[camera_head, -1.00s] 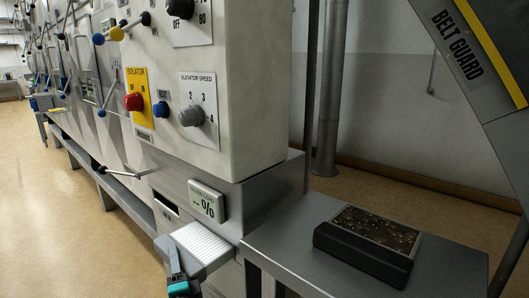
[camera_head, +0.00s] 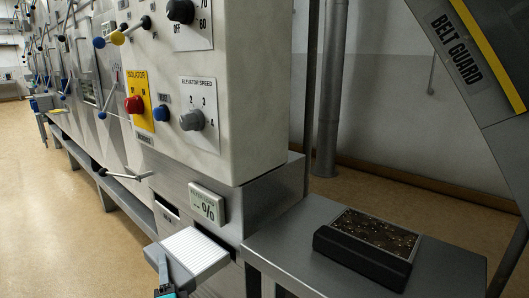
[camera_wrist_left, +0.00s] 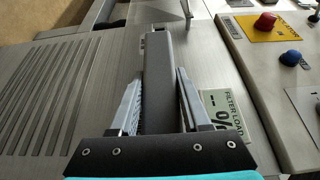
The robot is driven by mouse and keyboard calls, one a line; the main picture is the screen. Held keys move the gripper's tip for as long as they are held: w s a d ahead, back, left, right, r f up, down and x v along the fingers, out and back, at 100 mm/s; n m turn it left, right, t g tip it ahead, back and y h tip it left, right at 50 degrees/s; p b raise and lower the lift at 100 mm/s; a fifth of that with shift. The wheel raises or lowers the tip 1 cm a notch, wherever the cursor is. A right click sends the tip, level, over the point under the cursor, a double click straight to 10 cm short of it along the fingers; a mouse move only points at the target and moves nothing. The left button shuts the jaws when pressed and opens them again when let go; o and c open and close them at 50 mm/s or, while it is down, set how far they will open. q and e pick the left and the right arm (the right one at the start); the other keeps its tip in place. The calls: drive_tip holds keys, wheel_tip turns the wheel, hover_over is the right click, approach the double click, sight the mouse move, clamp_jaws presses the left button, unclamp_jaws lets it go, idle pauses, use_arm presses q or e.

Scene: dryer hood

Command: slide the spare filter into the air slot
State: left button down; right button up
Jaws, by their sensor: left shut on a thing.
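My left gripper (camera_head: 166,283) is low in the head view, shut on the spare filter (camera_head: 196,252), a pale slab with a ribbed top and grey rim. In the left wrist view, the two fingers of the gripper (camera_wrist_left: 160,100) stand on either side of the filter's grey edge (camera_wrist_left: 165,62). My right gripper is not in view.
A "filter load" display (camera_head: 207,203) sits right of the opening. Above it are the red isolator button (camera_head: 134,105), a blue button and the elevator speed knob (camera_head: 192,120).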

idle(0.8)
use_arm(q)
drive_tip(key=shift+s+a, duration=1.15)
drive_tip(key=shift+s, duration=0.2)
drive_tip(key=s, duration=0.8)
drive_tip(key=shift+s+d+p, duration=0.3)
drive_tip(key=shift+d, duration=0.1)
